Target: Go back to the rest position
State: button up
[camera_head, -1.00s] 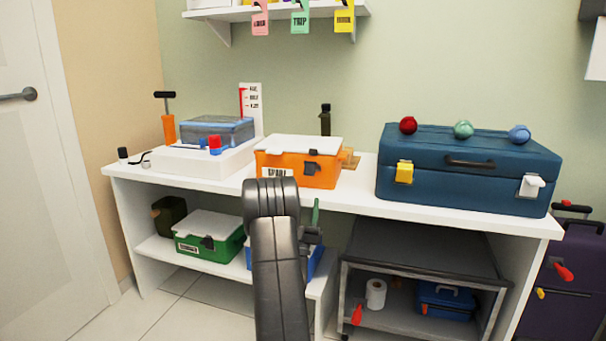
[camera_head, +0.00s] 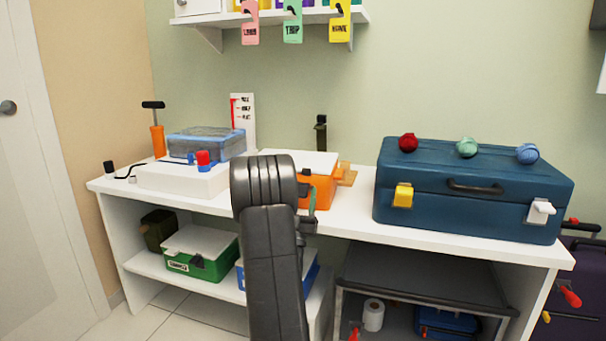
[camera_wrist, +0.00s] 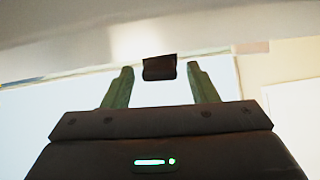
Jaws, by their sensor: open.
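My gripper (camera_wrist: 162,85) shows in the wrist view with its two green fingers spread apart and nothing held between them. A small dark block shows beyond the fingers, under a pale surface; I cannot tell what it is. In the head view my black arm (camera_head: 272,250) stands upright in the middle, and only a bit of green finger shows at its right side, in front of the orange box (camera_head: 322,191). The arm hides part of that box and part of the blue box (camera_head: 311,270) on the lower shelf.
A white table (camera_head: 345,215) carries a blue suitcase (camera_head: 470,212) at right and a clear-lidded case (camera_head: 205,143) at left. A green box (camera_head: 205,262) sits on the lower shelf. A grey cart (camera_head: 425,275) stands underneath at right. Tags (camera_head: 292,25) hang from the wall shelf above.

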jog(key=shift+w+r+g+y+p, duration=0.2)
jog(key=shift+r+g+p, duration=0.75)
jog(key=shift+p, duration=2.85)
jog(key=shift+r+g+y+p, duration=0.45)
jog(key=shift+g+p, duration=0.8)
jog(key=shift+p, duration=2.55)
jog(key=g+p, duration=0.1)
jog(key=p, duration=0.4)
jog(key=r+g+p, duration=0.1)
jog(key=p, duration=0.4)
jog(key=shift+w+d+r+g+y, duration=0.15)
jog(key=shift+w+r+g+y, duration=0.1)
jog(key=shift+w+g, duration=0.1)
jog(key=shift+w+g+p, duration=0.1)
jog(key=shift+g+p, duration=0.15)
jog(key=shift+p, duration=0.9)
jog(key=shift+f+p, duration=0.1)
jog(key=shift+p, duration=0.35)
